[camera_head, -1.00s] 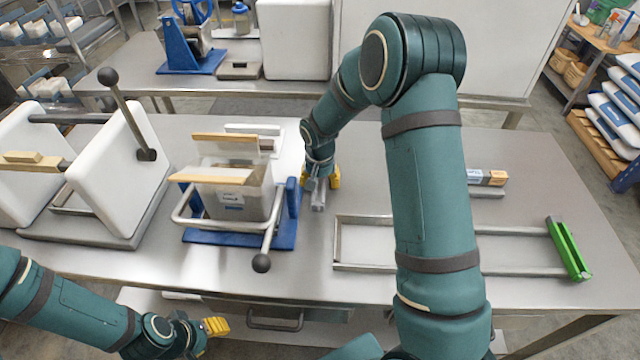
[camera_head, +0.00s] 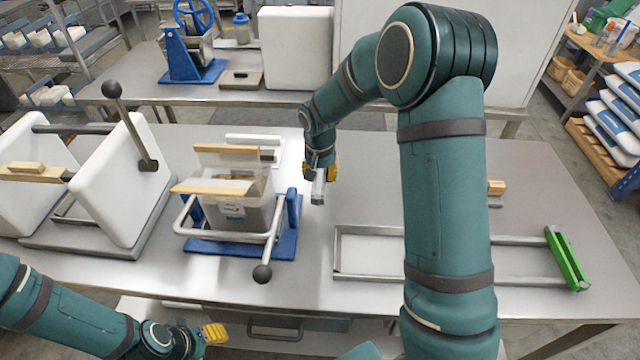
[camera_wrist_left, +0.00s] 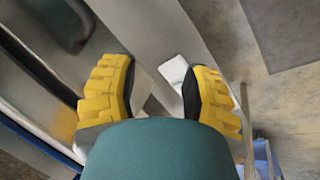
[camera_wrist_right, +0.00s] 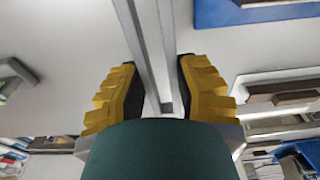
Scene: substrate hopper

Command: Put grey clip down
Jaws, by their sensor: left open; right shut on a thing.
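My right gripper (camera_head: 320,174) is shut on the grey clip (camera_head: 318,191), over the middle of the steel table, just right of the blue stand. In the right wrist view the clip (camera_wrist_right: 151,50) runs as two long grey bars out from between the yellow fingers (camera_wrist_right: 155,95). I cannot tell from the head view whether its lower end touches the table. My left gripper (camera_head: 213,334) is open and empty, low in front of the table's front edge. Its two yellow fingers (camera_wrist_left: 160,100) stand apart in the left wrist view.
The blue stand (camera_head: 240,247) holds a clear bag with wooden bars and a black-knobbed lever. A metal frame (camera_head: 370,274) with a green clip (camera_head: 567,258) lies at right, partly behind my right arm. White panels (camera_head: 120,185) stand at left. The table (camera_head: 365,190) is bare around the grey clip.

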